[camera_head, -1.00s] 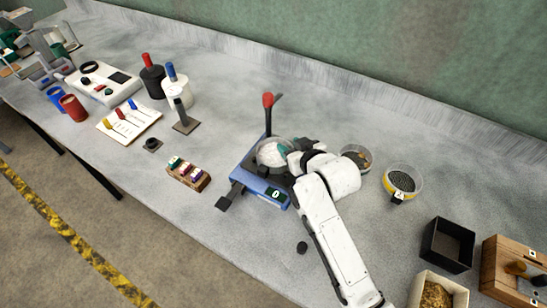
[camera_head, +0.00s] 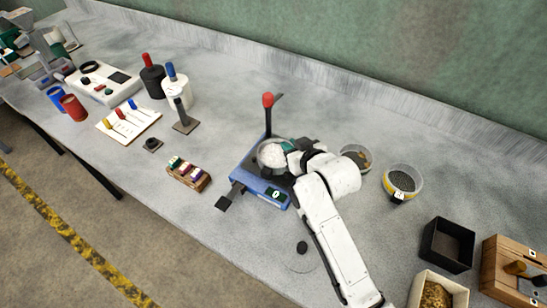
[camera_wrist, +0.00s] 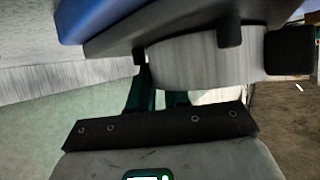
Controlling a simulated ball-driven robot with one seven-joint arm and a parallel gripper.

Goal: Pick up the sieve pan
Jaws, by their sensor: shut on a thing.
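The sieve pan, a round silvery dish with pale contents (camera_head: 271,155), sits at the blue device (camera_head: 247,176) in the head view. My gripper (camera_head: 289,147), with teal fingers, is at the pan's right rim and is shut on it. In the wrist view the pan's grey metal wall (camera_wrist: 195,62) fills the upper middle, with the teal fingers (camera_wrist: 158,97) at its near edge. Black blocks stand beside the wall. The exact finger contact is partly hidden.
A bowl (camera_head: 355,157) and a yellow-banded mesh sieve (camera_head: 402,181) stand right of my gripper. A red-knobbed lever (camera_head: 268,101) rises behind the device. A black box (camera_head: 447,245) is at lower right. The bench left of the device's front is partly clear.

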